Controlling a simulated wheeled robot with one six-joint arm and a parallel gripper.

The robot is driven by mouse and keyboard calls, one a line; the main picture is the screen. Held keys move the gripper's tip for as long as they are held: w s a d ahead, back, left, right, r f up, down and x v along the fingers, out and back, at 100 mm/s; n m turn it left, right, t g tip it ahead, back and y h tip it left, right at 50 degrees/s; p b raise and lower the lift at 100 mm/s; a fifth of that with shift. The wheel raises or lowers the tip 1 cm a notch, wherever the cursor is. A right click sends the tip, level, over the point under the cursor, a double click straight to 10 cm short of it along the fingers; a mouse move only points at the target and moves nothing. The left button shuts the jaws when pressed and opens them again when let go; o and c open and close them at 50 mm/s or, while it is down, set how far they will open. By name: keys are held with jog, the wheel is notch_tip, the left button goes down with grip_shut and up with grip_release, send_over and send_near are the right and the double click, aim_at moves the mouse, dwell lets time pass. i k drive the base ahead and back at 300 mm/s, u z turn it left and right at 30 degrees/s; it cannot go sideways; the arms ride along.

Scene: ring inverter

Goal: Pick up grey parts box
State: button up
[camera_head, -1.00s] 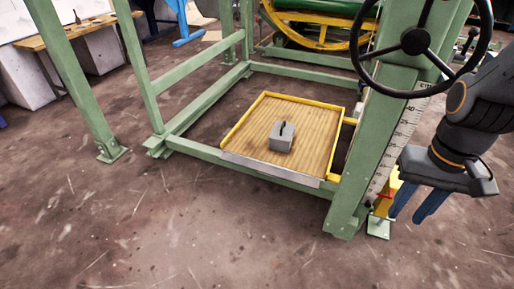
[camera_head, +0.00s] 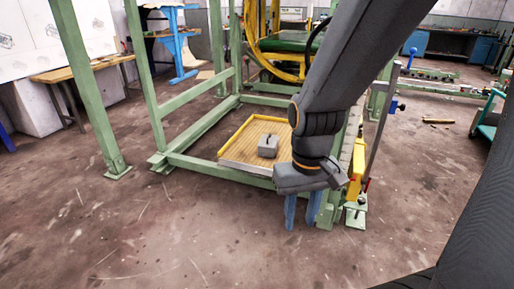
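The grey parts box (camera_head: 268,147), small with a dark handle on top, sits on a wooden platform with yellow edges (camera_head: 228,158) low inside the green frame. My gripper (camera_head: 300,212) points down in front of the platform's right part, with its two blue fingers apart and nothing between them. It is to the right of the box in the picture and nearer to the camera. The gripper and arm hide the platform's right side.
Green frame posts (camera_head: 85,90) and a low green beam (camera_head: 205,168) surround the platform. A yellow part on a foot (camera_head: 355,187) stands right of my gripper. The concrete floor (camera_head: 170,235) in front is clear. A wooden table (camera_head: 85,70) stands at the back left.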

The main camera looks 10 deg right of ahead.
aim_at(268, 146)
jog(key=u, duration=0.65)
jog(key=i, duration=2.1)
jog(key=z, duration=0.85)
jog(key=i, duration=0.7)
jog(key=z, duration=1.1)
jog(key=i, duration=0.35)
jog(key=z, duration=0.3)
